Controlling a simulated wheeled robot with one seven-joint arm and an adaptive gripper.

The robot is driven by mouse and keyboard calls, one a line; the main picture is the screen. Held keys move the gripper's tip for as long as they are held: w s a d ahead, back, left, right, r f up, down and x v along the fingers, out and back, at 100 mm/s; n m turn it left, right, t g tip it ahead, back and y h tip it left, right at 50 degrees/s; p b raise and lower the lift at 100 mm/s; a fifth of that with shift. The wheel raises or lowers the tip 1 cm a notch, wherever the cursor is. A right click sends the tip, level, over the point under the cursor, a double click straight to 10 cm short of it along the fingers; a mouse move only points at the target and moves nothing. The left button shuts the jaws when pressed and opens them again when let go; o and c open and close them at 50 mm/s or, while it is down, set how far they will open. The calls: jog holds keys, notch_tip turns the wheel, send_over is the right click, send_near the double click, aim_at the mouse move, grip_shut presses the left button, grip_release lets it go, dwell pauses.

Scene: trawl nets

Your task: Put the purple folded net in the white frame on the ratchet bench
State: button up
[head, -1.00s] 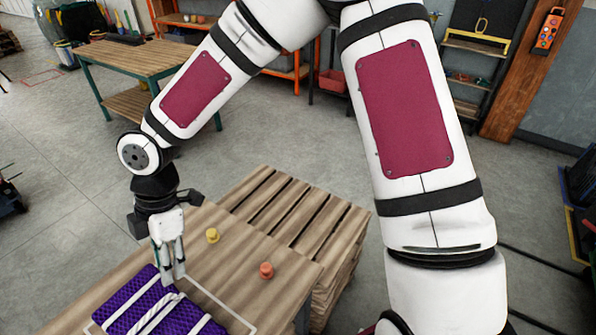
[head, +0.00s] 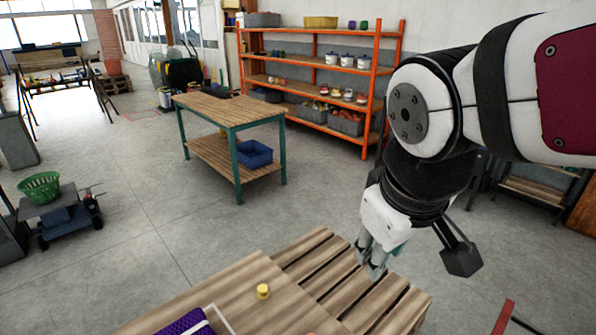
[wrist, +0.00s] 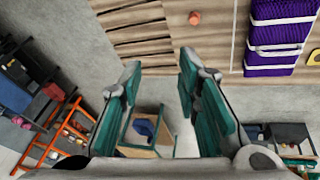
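The purple folded net (wrist: 281,24) with white straps lies on the wooden ratchet bench (wrist: 218,32). Its corner shows at the bottom edge of the head view (head: 186,324). The white frame (wrist: 235,45) is a thin line on the bench top, running beside the net with a strip of wood between; part of it also shows in the head view (head: 219,319). Most of the frame is out of view. My gripper (wrist: 160,72) is open and empty, its fingers apart. In the head view my gripper (head: 372,265) hangs near the slatted pallet, clear of the net.
A yellow cylinder (head: 263,291) stands on the bench; a reddish one (wrist: 195,18) shows in the wrist view. A slatted pallet (head: 325,262) adjoins the bench. A green-legged table (head: 228,108) and orange shelves (head: 320,90) stand beyond open floor.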

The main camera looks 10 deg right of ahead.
jog(key=s+m, duration=0.1)
jog(key=s+d+r+m+t, duration=0.1)
jog(key=s+r+m+y, duration=0.1)
jog(key=s, duration=0.1)
jog(key=shift+d, duration=0.25)
jog(key=shift+a, duration=0.1)
dwell(0.3)
